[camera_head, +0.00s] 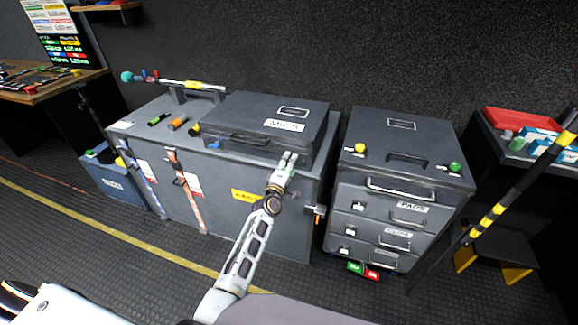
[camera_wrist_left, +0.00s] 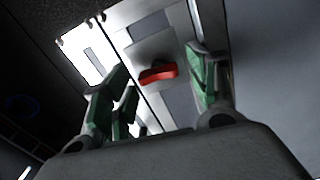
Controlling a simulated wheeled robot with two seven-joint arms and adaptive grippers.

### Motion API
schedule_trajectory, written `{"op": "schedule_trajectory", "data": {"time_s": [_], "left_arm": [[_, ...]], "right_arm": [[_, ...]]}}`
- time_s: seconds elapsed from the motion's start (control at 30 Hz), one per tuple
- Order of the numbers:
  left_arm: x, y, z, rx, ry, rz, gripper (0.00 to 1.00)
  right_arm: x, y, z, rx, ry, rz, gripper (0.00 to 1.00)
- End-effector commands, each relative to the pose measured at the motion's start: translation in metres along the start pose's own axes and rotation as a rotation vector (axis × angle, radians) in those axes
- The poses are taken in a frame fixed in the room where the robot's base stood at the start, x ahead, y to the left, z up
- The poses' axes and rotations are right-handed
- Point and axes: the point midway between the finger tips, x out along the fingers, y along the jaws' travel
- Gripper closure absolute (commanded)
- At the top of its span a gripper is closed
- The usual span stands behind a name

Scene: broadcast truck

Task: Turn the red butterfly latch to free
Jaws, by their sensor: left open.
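The red butterfly latch (camera_wrist_left: 158,75) shows in the left wrist view, on a pale grey plate (camera_wrist_left: 150,48) fixed to a dark surface. My left gripper (camera_wrist_left: 160,62) is open, with one green-padded finger on each side of the latch in that picture. Both fingers look apart from the latch, and nothing is between them but the view of it. In the head view my left gripper (camera_head: 288,160) is at the front right of the grey case (camera_head: 240,139) on the large grey trunk (camera_head: 270,224). I cannot make out the latch there. My right gripper is not in view.
A drawer case (camera_head: 455,178) with yellow and green knobs stands right of the trunk, across a narrow gap. A black-and-yellow pole (camera_head: 500,208) slants at the right. A blue box (camera_head: 112,183) is at the left. The floor in front is mostly clear.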

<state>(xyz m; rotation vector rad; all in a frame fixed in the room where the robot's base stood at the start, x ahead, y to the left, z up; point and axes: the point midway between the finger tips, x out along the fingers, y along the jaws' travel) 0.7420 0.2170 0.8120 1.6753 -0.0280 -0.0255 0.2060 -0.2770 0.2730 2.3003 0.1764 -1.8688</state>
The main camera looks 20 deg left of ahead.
Motion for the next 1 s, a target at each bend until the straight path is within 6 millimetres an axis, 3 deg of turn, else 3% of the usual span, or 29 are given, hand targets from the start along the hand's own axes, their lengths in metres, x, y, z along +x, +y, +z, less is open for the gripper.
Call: {"op": "schedule_trajectory", "data": {"time_s": [0.47,1.0], "left_arm": [[-0.011,-0.001,0.001,0.000,-0.001,-0.001,0.41],[-0.056,-0.001,0.000,0.000,0.000,-0.001,0.41]], "right_arm": [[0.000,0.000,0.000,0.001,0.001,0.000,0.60],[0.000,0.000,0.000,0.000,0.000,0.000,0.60]]}}
